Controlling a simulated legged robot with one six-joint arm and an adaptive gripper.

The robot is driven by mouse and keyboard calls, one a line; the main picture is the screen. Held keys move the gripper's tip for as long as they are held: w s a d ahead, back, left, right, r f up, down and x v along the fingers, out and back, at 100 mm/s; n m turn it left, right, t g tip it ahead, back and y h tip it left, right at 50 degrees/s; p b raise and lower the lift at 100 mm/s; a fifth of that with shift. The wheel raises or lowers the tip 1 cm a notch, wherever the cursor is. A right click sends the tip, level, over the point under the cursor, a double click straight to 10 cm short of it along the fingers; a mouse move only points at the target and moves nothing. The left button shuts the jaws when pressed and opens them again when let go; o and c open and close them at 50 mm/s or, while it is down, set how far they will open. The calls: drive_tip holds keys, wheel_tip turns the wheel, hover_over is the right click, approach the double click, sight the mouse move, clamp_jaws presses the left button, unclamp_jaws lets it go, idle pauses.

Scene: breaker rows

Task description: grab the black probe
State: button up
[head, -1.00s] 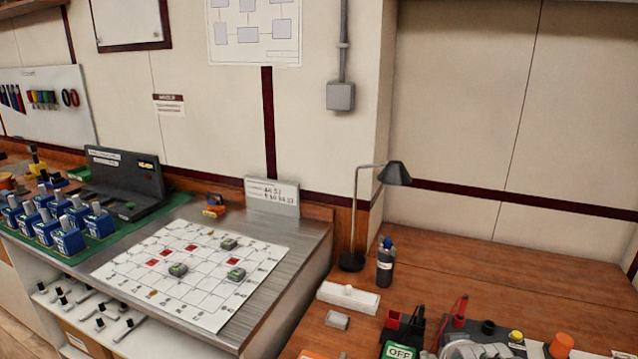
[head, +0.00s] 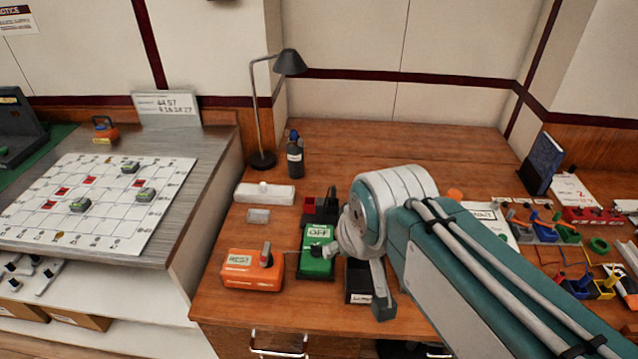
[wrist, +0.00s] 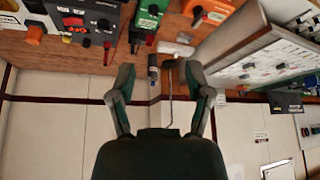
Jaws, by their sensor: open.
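A slim black upright piece, which looks like the black probe (head: 331,196), stands in a dark holder behind the green OFF box (head: 316,262). It is small and partly hidden by my arm in the head view. In the wrist view, which is upside down, a black upright piece (wrist: 135,38) shows beside the green box (wrist: 151,14). My gripper (wrist: 159,76) is open in the wrist view, with its two dark fingers apart and nothing between them. It is apart from the black piece.
An orange box (head: 252,271) stands left of the green box. A white bar (head: 264,194), a dark bottle (head: 295,158) and a lamp (head: 263,160) are behind. A red piece (wrist: 107,52) stands near the black one. The wooden bench is clear toward the back wall.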

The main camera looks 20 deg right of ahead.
drive_tip(key=w+d, duration=0.2)
drive_tip(key=w, duration=0.7)
drive_tip(key=m+g, duration=0.1)
hover_over(334, 192)
drive_tip(key=s, duration=0.3)
wheel_tip(334, 192, down, 19)
drive_tip(key=shift+h, duration=0.3)
drive_tip(key=x, duration=1)
drive_tip(key=shift+a+f, duration=0.2)
drive_tip(key=shift+f, duration=0.15)
drive_tip(key=shift+c, duration=0.4)
drive_tip(key=shift+s, duration=0.1)
clamp_jaws()
